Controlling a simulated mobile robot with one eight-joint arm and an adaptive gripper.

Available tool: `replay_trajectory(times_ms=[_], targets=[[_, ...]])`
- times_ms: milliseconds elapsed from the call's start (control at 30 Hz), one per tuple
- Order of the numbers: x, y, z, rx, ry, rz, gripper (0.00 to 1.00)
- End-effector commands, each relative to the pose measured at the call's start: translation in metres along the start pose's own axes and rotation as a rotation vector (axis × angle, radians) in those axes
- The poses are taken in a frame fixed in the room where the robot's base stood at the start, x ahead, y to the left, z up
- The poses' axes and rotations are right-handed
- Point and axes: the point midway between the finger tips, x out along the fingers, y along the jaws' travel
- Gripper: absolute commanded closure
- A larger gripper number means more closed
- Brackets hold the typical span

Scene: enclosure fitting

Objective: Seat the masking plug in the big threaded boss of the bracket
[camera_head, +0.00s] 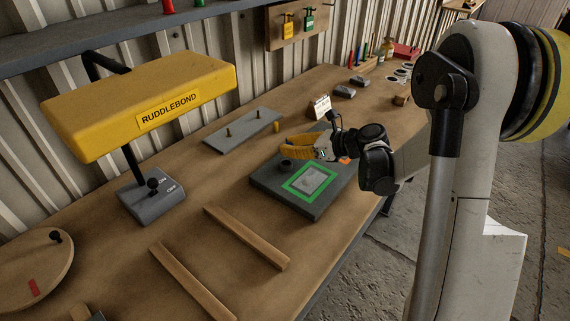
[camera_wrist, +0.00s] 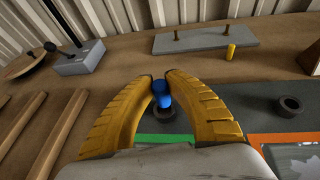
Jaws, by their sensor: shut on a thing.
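My gripper (camera_head: 285,148) has yellow ribbed fingers and shows in the wrist view (camera_wrist: 161,80), shut on a blue masking plug (camera_wrist: 162,97). The plug is directly over a dark round boss (camera_wrist: 165,115) on the dark grey slab (camera_wrist: 205,99). Whether the plug touches or enters the boss, I cannot tell. A second dark ring-shaped boss (camera_wrist: 290,106) stands to the right. In the head view, a dark boss (camera_head: 286,166) shows below the fingers, near the slab's (camera_head: 290,200) left corner; the plug is hidden there.
A green-framed panel (camera_head: 311,181) lies on the slab, with an orange frame (camera_wrist: 280,138) beside it. Behind stand a yellow peg (camera_wrist: 231,53) and a grey plate (camera_head: 243,131) with two studs. A yellow lamp (camera_head: 140,105) overhangs the left; wooden strips (camera_head: 247,238) lie in front.

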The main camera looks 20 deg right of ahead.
Motion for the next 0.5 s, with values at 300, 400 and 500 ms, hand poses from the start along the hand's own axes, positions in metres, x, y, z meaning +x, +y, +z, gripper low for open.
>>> replay_trajectory(times_ms=[300,400,500], targets=[[0.018,0.003,-0.026,0.0,0.0,-0.001,0.99],[0.024,0.004,-0.039,0.0,0.0,-0.001,0.99],[0.024,0.003,-0.039,0.0,0.0,-0.001,0.99]])
